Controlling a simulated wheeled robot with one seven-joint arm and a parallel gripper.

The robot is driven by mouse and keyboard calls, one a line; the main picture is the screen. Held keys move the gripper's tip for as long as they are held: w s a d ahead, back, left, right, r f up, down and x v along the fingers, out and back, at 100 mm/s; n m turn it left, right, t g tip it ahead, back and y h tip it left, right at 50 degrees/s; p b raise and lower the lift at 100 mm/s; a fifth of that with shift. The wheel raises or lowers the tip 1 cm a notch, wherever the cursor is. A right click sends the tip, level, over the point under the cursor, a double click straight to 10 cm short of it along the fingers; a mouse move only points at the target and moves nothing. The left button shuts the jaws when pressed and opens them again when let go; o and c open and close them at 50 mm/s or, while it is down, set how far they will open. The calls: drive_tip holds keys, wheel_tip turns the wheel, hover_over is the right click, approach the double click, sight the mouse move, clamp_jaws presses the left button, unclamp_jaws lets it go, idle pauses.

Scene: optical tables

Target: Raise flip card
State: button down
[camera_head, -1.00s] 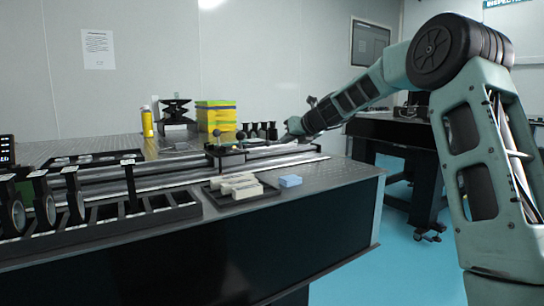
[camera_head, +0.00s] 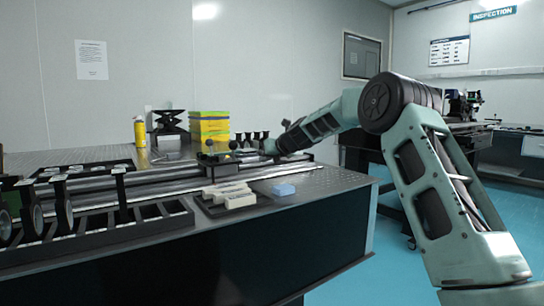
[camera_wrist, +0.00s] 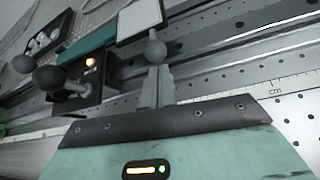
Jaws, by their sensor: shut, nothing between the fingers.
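A pale card in a dark frame (camera_wrist: 140,18), apparently the flip card, shows at the top of the wrist view, over the rail. A grey ball knob (camera_wrist: 155,48) on a thin stem is at its lower edge. My gripper (camera_wrist: 157,74) is shut and empty, its fingertips just below that knob in the picture; I cannot tell if they touch it. In the head view my gripper (camera_head: 269,147) is low over the rail at the table's far right part. The card cannot be made out there, and its tilt is unclear.
Two more ball knobs (camera_wrist: 47,77) stand left of my gripper, by a dark box with an orange light (camera_wrist: 90,62). A metal rail (camera_head: 175,188) runs along the table. Yellow-green bins (camera_head: 209,126) stand behind.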

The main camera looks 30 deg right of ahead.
drive_tip(key=shift+w+a+f, duration=0.1)
drive_tip(key=shift+w+f, duration=0.1)
drive_tip(key=shift+w, duration=0.2)
drive_tip(key=shift+r, duration=0.15)
wheel_tip(320, 180, up, 2)
drive_tip(key=p, duration=0.3)
drive_tip(key=shift+n, duration=0.3)
drive_tip(key=a+r+n+h+p, duration=0.5)
drive_tip(key=r+p, duration=0.8)
drive_tip(key=p, duration=0.6)
drive_tip(key=a+r+n+t+h+p, duration=0.1)
drive_tip(key=a+r+n+h, duration=0.1)
drive_tip(key=a, duration=0.5)
drive_tip(key=a+r+n+t+h+p, duration=0.2)
drive_tip(key=a+r+n, duration=0.1)
drive_tip(key=a, duration=0.4)
drive_tip(key=shift+s+r+n+h, duration=0.2)
drive_tip(key=shift+s+n+h, duration=0.15)
drive_tip(key=shift+n, duration=0.35)
drive_tip(key=shift+a, duration=0.15)
